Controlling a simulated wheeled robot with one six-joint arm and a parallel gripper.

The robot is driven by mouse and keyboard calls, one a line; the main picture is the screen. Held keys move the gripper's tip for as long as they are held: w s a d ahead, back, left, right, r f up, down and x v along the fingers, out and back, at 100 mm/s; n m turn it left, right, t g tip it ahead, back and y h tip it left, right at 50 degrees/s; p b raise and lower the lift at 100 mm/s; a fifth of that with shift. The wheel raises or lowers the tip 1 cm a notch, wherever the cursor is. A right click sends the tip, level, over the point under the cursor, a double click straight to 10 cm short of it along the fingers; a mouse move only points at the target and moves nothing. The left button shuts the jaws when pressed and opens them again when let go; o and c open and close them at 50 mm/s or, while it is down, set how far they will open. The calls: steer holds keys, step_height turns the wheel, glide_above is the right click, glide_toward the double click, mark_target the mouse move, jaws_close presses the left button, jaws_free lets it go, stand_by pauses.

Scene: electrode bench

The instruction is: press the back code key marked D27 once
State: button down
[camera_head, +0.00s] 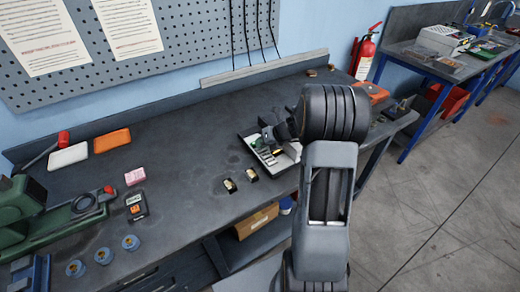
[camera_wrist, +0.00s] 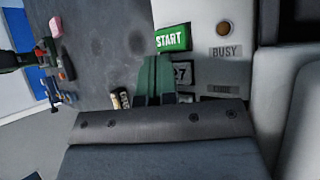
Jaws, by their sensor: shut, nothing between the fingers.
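In the wrist view, my gripper (camera_wrist: 155,62) is shut and empty, its fingers close to the left edge of a light control panel (camera_wrist: 203,22). A dark plate (camera_wrist: 183,71) with "27" readable sits just right of the fingers, its left part covered by them. I cannot tell whether they touch it. A green START label (camera_wrist: 172,39) is above it in the picture. A BUSY label (camera_wrist: 226,52) and an amber lamp (camera_wrist: 223,28) are to the right. In the head view, my arm partly hides the device (camera_head: 268,157) on the bench, and my fingertips are not clear.
The dark bench (camera_head: 190,140) has free room left of the device. Two small dark-and-pale pieces (camera_head: 230,185) lie nearby. A green machine (camera_head: 62,215), an orange block (camera_head: 112,140) and blue round parts (camera_head: 103,256) are farther left. An orange item (camera_head: 375,92) lies behind my arm.

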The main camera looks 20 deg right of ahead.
steer(key=shift+s+f, duration=0.2)
steer(key=shift+f, duration=0.35)
steer(key=shift+r, duration=0.15)
steer(key=shift+w+d+r+p, duration=0.1)
steer(key=shift+d+r+p, duration=0.1)
steer(key=shift+r+p, duration=0.3)
steer(key=shift+w+d+r+p, duration=0.1)
steer(key=shift+d+r+p, duration=0.05)
steer(key=shift+r+p, duration=0.3)
steer(key=shift+f, duration=0.1)
steer(key=shift+a, duration=0.1)
steer(key=shift+r, duration=0.25)
step_height(320, 180, up, 5)
steer(key=p, duration=0.5)
steer(key=shift+f, duration=0.15)
